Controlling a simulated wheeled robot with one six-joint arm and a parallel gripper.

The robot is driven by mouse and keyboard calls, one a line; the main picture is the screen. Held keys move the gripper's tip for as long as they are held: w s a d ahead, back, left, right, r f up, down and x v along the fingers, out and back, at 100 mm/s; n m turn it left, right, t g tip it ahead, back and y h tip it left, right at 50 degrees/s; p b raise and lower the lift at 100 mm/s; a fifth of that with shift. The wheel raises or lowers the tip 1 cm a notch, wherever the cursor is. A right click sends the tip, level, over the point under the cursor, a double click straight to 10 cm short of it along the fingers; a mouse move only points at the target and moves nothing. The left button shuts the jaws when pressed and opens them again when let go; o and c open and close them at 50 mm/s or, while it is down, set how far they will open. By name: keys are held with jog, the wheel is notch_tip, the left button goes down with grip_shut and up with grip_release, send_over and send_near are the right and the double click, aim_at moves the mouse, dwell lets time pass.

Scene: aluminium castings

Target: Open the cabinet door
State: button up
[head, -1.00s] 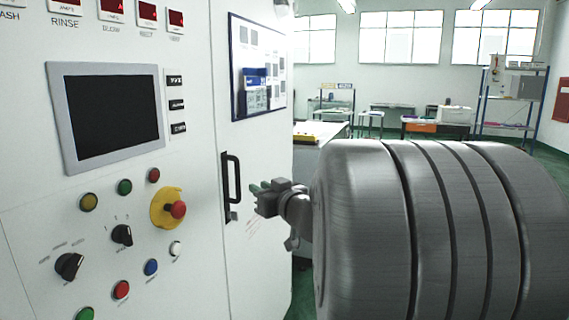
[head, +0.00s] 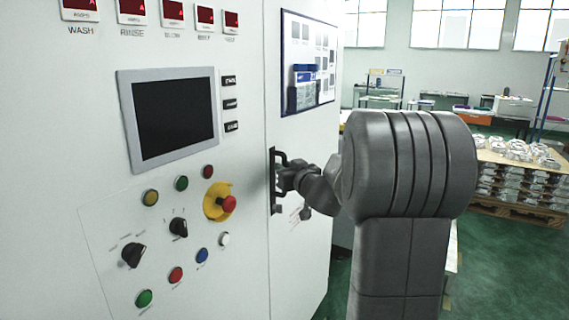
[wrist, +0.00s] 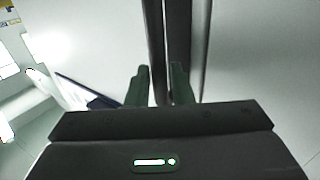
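The white cabinet door (head: 312,245) is closed, to the right of the control panel in the head view. Its black upright handle (head: 274,165) is near the door's left edge. My gripper (head: 283,177) is at the handle and partly hides it. In the wrist view the dark handle bar (wrist: 156,45) runs down between the two fingers of my gripper (wrist: 161,75). The exact contact is hard to see.
The control panel has a dark screen (head: 174,116), knobs, buttons and a yellow-ringed red stop button (head: 228,204). A chart board (head: 308,62) is on the door above the handle. A pallet of castings (head: 520,170) stands at the right. Green floor (head: 500,265) is clear in front of it.

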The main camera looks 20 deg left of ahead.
jog(key=shift+w+a, duration=0.25)
jog(key=shift+a, duration=0.05)
grip_shut()
jog(key=shift+d, duration=0.1)
